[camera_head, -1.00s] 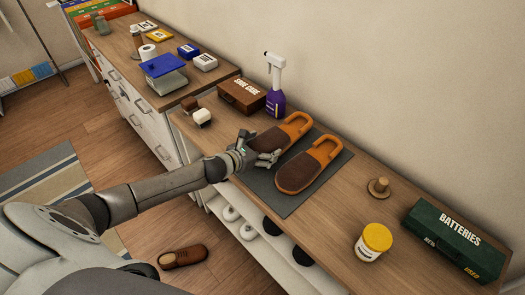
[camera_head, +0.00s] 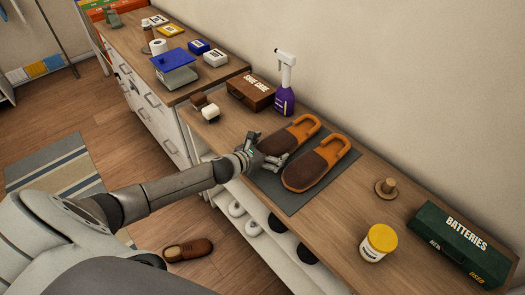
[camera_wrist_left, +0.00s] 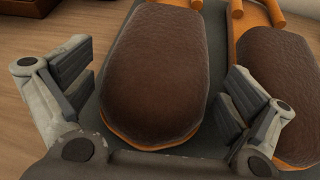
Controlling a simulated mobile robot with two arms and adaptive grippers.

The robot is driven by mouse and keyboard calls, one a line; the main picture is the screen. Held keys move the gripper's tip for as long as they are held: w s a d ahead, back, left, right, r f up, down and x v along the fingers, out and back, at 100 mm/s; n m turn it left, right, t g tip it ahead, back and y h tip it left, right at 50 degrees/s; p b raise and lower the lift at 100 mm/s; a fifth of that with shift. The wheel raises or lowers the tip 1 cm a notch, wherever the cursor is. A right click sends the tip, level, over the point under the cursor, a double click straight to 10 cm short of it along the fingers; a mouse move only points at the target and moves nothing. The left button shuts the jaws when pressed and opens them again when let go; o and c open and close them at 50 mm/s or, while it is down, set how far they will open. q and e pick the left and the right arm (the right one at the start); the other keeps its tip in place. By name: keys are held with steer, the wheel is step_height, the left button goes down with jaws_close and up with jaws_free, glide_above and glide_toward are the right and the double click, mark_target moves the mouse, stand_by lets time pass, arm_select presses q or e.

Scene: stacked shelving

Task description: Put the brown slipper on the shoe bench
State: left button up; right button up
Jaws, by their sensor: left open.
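Two slippers with dark brown tops and orange soles and straps lie side by side on a dark grey mat (camera_head: 297,203). They are the left slipper (camera_head: 291,135) and the right slipper (camera_head: 312,170). The mat is on the wooden top of a low white bench (camera_head: 345,204). My left gripper (camera_head: 275,161) is open at the near end of the left slipper. In the left wrist view, its fingers stand on either side of this slipper (camera_wrist_left: 153,75), and the right finger partly covers the right slipper (camera_wrist_left: 278,95). Contact cannot be told. My right gripper is out of view.
A brown shoe (camera_head: 188,249) lies on the floor. White shoes (camera_head: 237,208) and dark ones stand on the bench's lower shelf. The top holds a shoe care box (camera_head: 250,94), purple spray bottle (camera_head: 284,90), yellow-lidded jar (camera_head: 377,243), wooden knob (camera_head: 386,187) and green batteries box (camera_head: 462,243).

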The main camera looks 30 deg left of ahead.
arm_select(q)
steer(key=b+v, duration=0.1)
steer(key=v, duration=0.9)
steer(key=shift+s+a, duration=0.1)
steer(key=shift+s, duration=0.1)
steer(key=shift+s+a+r, duration=0.1)
steer(key=shift+s+r, duration=0.3)
steer(key=shift+s, duration=0.15)
